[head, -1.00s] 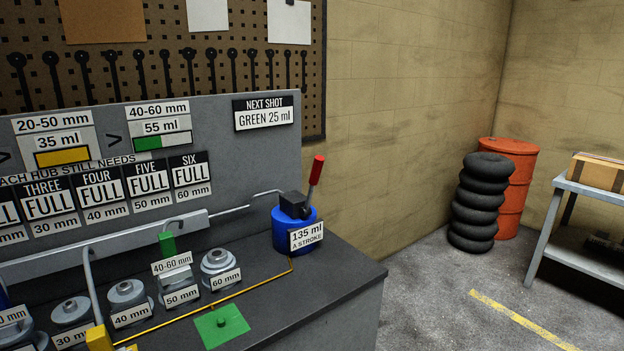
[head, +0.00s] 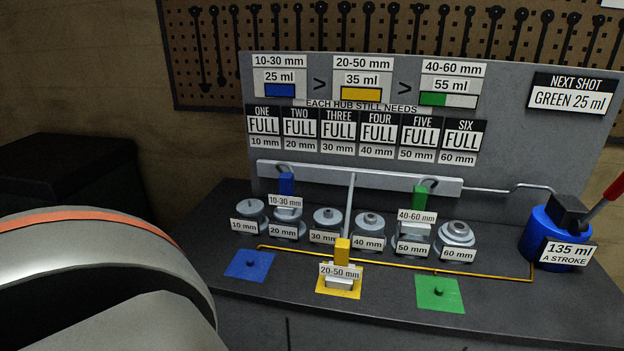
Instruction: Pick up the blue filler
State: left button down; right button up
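The blue filler (head: 287,183) is a small upright blue block with a 10-30 mm label below it. It stands at the 20 mm hub (head: 287,226), at the left of the bench, below a thin grey pipe end. The label and filler partly hide this hub. In the head view neither gripper shows. A large pale rounded part with an orange stripe fills the lower left, probably my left arm, and its gripper is out of frame.
The yellow filler (head: 342,250) stands on a yellow pad (head: 325,287), the green filler (head: 419,196) at the 50 mm hub (head: 412,238). Blue pad (head: 250,265) and green pad (head: 439,293) are empty. A blue pump (head: 560,238) with a red-handled lever stands right.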

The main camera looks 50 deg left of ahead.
aim_at(287, 202)
jog(key=u, duration=1.7)
